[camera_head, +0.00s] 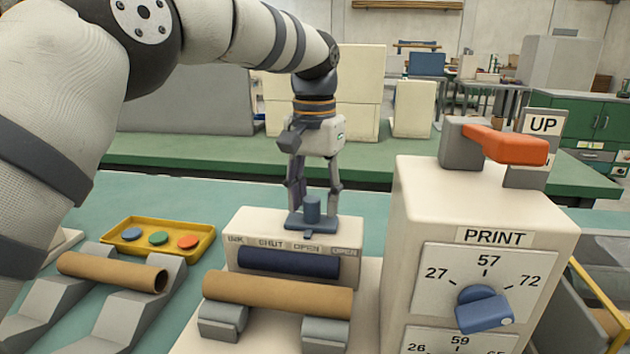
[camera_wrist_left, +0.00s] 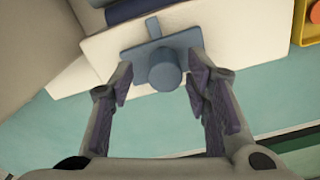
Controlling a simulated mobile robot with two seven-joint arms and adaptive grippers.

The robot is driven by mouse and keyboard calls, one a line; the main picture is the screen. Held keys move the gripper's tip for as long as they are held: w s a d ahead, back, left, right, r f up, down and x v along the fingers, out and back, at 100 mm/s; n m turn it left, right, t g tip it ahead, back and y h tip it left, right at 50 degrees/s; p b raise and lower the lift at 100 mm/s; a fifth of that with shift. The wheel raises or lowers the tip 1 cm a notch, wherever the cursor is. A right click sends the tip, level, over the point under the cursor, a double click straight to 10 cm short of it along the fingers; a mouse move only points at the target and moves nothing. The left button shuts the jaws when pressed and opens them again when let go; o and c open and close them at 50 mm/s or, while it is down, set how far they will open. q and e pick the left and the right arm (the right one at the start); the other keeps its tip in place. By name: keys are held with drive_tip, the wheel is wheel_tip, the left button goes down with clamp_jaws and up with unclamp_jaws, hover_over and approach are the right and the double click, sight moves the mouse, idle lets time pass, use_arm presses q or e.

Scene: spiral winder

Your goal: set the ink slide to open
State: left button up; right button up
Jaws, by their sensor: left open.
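The ink slide (camera_head: 312,211) is a blue-grey plate with a round upright knob, on top of a cream ink box (camera_head: 240,222). Its small front pointer sits above the middle label, which reads OPEN; a SHUT label is to its left and another label like OPEN to its right. My left gripper (camera_head: 314,198) points down over the slide, open, one finger on each side of the knob. In the left wrist view the slide knob (camera_wrist_left: 165,70) stands between the open left fingers (camera_wrist_left: 160,82), with a gap visible on both sides. My right gripper is not in view.
A cardboard tube (camera_head: 278,293) rests on grey cradles before the box; another tube (camera_head: 112,271) lies at left. A yellow tray (camera_head: 204,236) holds coloured discs. The PRINT housing (camera_head: 410,215) with a blue dial (camera_head: 484,308) and orange lever (camera_head: 508,145) stands close on the right.

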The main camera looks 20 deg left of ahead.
sight(316, 198)
use_arm(q)
wheel_tip(316, 198, up, 11)
idle(0.3)
drive_tip(key=shift+d, duration=0.1)
